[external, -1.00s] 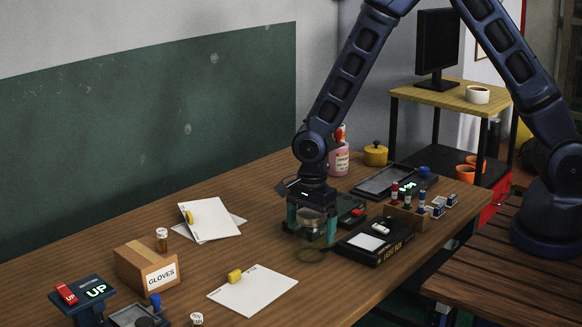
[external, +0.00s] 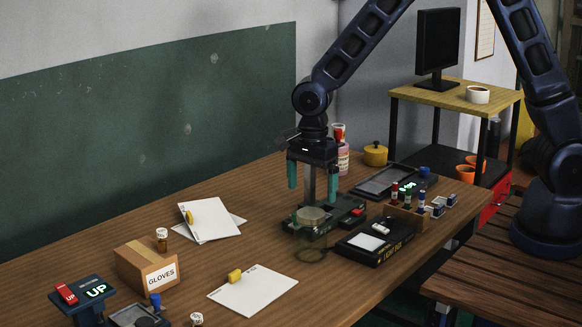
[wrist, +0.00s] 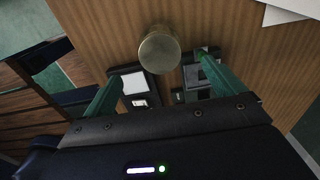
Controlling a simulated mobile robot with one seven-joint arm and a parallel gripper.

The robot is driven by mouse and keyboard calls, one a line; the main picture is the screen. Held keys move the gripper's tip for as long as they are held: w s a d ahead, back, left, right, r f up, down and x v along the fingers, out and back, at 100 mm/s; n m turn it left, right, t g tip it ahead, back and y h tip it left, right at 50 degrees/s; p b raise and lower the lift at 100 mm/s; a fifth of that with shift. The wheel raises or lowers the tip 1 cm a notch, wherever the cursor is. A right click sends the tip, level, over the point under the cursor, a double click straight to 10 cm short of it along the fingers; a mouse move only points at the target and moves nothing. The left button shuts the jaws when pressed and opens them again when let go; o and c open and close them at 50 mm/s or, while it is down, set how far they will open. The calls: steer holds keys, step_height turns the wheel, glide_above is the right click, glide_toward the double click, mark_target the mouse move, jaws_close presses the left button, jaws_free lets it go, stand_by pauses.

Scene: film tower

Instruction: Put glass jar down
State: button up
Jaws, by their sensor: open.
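The glass jar (external: 311,232) stands upright on the wooden table, a clear body with a pale, brassy lid. In the wrist view the jar (wrist: 159,50) shows from above, lid toward me, just beyond and between my fingertips. My gripper (external: 313,190) is open and empty above the jar, its green fingers apart and clear of it. The green fingers also show spread in the wrist view.
A black box with a white panel (external: 370,242) lies right of the jar. White sheets with yellow clips (external: 255,290) and a gloves box (external: 146,266) lie leftward. Bare table lies left of the jar.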

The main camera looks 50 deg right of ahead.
steer(key=shift+r, duration=0.8)
steer(key=shift+d+r, duration=0.15)
steer(key=shift+r, duration=0.05)
steer(key=s+d+r+n+t+y, duration=0.1)
steer(key=s+d+r+n, duration=0.3)
steer(key=d+r, duration=0.5)
steer(key=s+d+r+n+t, duration=0.1)
steer(key=s+d+r+n, duration=0.35)
steer(key=d+r, duration=0.5)
steer(key=s+d+r+n+t, duration=0.1)
steer(key=s+d+r+n, duration=0.1)
steer(key=s, duration=0.4)
steer(key=s+d+r+n, duration=0.2)
steer(key=s+d+n, duration=0.2)
steer(key=s+d, duration=0.1)
steer(key=s+d+r+n+t+h, duration=0.1)
steer(key=s+d+r+n, duration=0.1)
steer(key=s, duration=0.4)
steer(key=shift+s+d+r+n+t, duration=0.35)
steer(key=shift+d+n, duration=0.4)
steer(key=shift+d, duration=0.35)
